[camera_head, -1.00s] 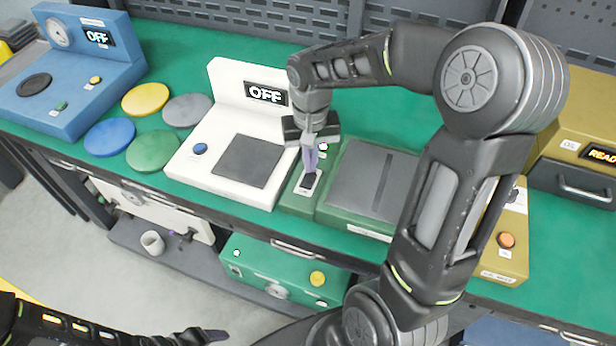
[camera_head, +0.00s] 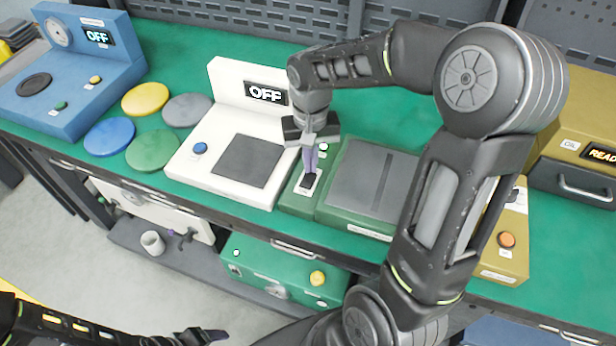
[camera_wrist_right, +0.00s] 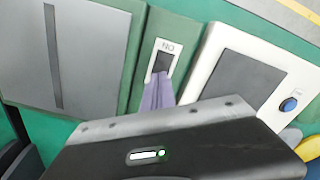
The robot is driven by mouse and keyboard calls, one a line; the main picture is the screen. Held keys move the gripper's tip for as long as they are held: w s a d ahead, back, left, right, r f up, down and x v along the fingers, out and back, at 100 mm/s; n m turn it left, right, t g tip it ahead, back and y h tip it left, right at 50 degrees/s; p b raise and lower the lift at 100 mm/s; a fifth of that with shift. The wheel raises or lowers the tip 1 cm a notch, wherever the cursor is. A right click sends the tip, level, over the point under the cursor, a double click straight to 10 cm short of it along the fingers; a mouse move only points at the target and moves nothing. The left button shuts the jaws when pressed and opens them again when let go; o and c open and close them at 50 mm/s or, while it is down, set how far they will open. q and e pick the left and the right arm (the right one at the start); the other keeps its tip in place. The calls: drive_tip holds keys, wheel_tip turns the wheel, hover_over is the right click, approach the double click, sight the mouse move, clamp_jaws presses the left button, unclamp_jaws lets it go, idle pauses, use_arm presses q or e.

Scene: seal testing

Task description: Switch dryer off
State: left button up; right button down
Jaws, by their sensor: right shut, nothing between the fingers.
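The green device (camera_head: 365,180), which I take to be the dryer, stands on the bench with a dark flat top panel. Its narrow left strip carries a small dark switch (camera_head: 307,181) in a white plate. In the right wrist view the switch (camera_wrist_right: 161,62) has lettering that reads as an upside-down "ON". My right gripper (camera_head: 309,170) is shut and empty, pointing down with its pale purple fingertips (camera_wrist_right: 157,95) at the switch. They overlap its edge in view; I cannot tell if they touch. My left gripper (camera_head: 205,335) is at the bottom left, away from the bench; its jaws are unclear.
A white device (camera_head: 225,180) showing "OFF" with a blue button stands close on the left. A blue device (camera_head: 60,95) and several coloured discs (camera_head: 152,150) lie farther left. A yellow-brown device (camera_head: 575,150) stands right. My right arm hides part of the bench.

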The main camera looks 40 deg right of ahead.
drive_tip(key=shift+f+b, duration=0.7)
drive_tip(key=shift+f, duration=0.2)
drive_tip(key=shift+r, duration=0.1)
drive_tip(key=shift+r+p, duration=2.75)
drive_tip(key=shift+r, duration=0.75)
